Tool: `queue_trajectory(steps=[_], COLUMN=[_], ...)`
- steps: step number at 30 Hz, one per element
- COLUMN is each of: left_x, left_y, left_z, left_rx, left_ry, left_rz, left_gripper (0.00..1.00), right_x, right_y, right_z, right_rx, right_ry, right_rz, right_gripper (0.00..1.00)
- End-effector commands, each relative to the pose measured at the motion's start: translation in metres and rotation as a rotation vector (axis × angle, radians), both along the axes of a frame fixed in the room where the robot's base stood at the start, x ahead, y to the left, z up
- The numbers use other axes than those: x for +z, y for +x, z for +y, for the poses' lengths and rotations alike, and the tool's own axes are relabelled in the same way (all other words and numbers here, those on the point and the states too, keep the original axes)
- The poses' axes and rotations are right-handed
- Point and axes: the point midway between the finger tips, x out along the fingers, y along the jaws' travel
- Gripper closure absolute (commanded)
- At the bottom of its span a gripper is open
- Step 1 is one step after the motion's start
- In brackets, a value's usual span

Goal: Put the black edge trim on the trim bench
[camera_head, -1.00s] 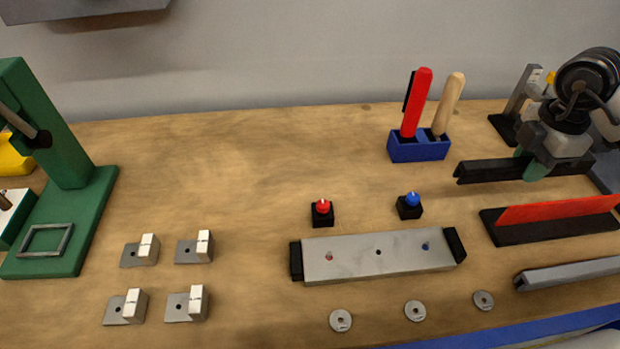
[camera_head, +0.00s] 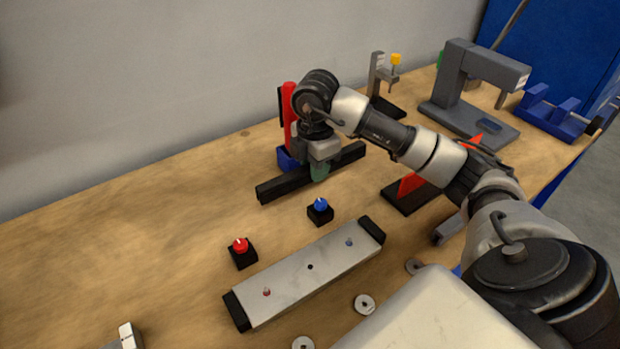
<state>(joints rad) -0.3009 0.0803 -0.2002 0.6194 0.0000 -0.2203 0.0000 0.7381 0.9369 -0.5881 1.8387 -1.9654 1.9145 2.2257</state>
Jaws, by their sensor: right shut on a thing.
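The black edge trim (camera_head: 275,190) is a long dark bar in the middle of the view. My right gripper (camera_head: 319,168) is shut on it near its middle and reaches in from the right. The trim lies roughly level, in front of the blue tool holder, hiding part of it. I cannot tell whether it touches the wooden bench top (camera_head: 130,220) or hangs just above it. No label shows which surface is the trim bench. My left gripper is out of view.
A red knob (camera_head: 240,252) and a blue knob (camera_head: 320,210) stand before the trim, with a grey plate (camera_head: 300,277) nearer. The blue tool holder (camera_head: 284,158) is close behind. A red strip (camera_head: 409,184) lies right, partly under my arm.

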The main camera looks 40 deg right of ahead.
Motion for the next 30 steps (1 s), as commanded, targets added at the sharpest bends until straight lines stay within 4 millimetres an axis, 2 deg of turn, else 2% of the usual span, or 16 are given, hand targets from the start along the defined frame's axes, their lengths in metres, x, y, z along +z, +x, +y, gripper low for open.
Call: queue_trajectory(steps=[7,14,25,26,30], left_x=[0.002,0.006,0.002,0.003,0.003], left_y=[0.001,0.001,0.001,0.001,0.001], left_z=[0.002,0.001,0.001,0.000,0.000], left_rx=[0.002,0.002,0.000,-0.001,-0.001], left_ry=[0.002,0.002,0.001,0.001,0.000], left_rz=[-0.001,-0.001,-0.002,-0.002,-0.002], left_gripper=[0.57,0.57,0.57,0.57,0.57], right_x=[-0.013,-0.044,-0.050,-0.049,-0.049], right_y=[0.006,0.005,0.006,0.005,0.005], right_z=[0.006,0.006,0.006,0.006,0.006], right_rx=[-0.001,-0.001,0.000,0.000,0.000], right_ry=[-0.001,-0.001,-0.001,-0.001,-0.001], right_rz=[0.002,0.002,-0.001,0.000,0.000], right_gripper=[1.00,1.00,1.00,0.73,0.51])
